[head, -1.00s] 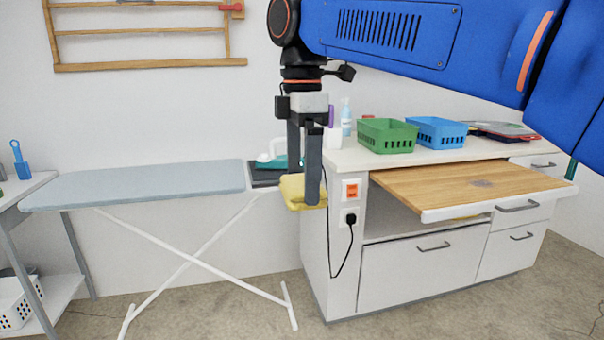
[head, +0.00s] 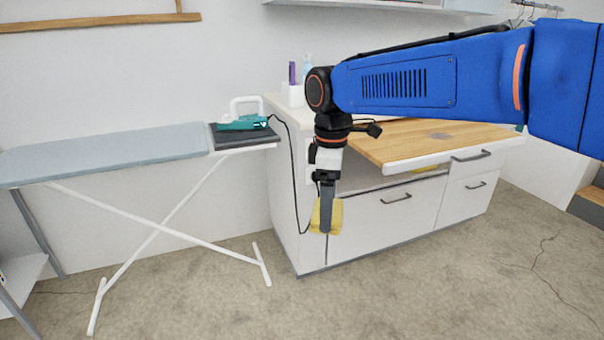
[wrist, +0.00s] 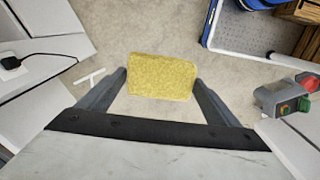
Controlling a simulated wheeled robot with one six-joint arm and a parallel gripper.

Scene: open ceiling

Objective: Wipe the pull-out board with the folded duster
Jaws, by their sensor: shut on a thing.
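The folded duster (head: 338,214) is a yellow pad. My gripper (head: 326,228) is shut on it and holds it in the air, in front of the white cabinet and lower than the board. In the wrist view the duster (wrist: 162,76) sits between the two grey fingers of my gripper (wrist: 160,82). The pull-out board (head: 410,142) is a wooden slab with a white front edge, drawn out of the cabinet to the right of my gripper. A dark smudge (head: 440,135) shows on its top. My arm hides the back of the board.
The white cabinet (head: 375,220) has drawers with grey handles, and something yellow shows under the board. An ironing board (head: 110,148) with a teal iron (head: 243,122) stands at left. A black plug (wrist: 10,63) shows in the wrist view. The floor (head: 420,285) in front is clear.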

